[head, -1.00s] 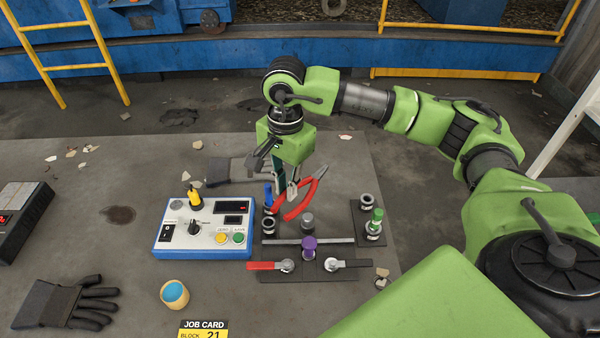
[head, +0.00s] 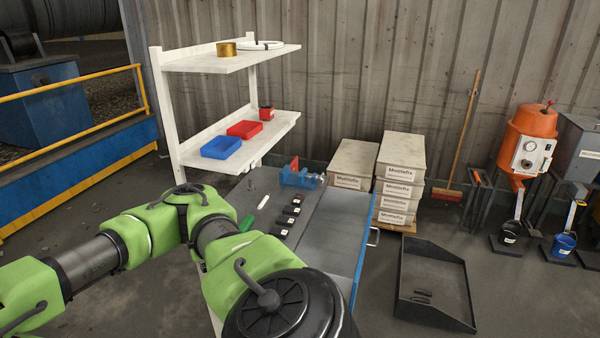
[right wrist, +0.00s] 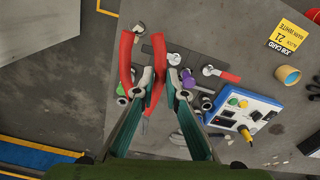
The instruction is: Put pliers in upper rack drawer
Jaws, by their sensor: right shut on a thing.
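In the right wrist view, my right gripper (right wrist: 160,86) is shut on the red-handled pliers (right wrist: 127,58), held between its teal fingers above the grey work table (right wrist: 185,30). The lower end of the pliers is partly hidden by the fingers. A white rack (head: 168,120) with two shelves stands against the wall. Beside it, a blue-fronted drawer (head: 366,240) with a metal handle appears pulled out, its grey inside showing. My left gripper is not in view.
The rack holds a blue bin (head: 221,147) and red bin (head: 244,129). A blue vise (head: 298,177) and small dark items sit on the bench. Stacked boxes (head: 400,180) and a black tray (head: 434,285) stand right of the drawer. A yellow railing (head: 75,105) is at left.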

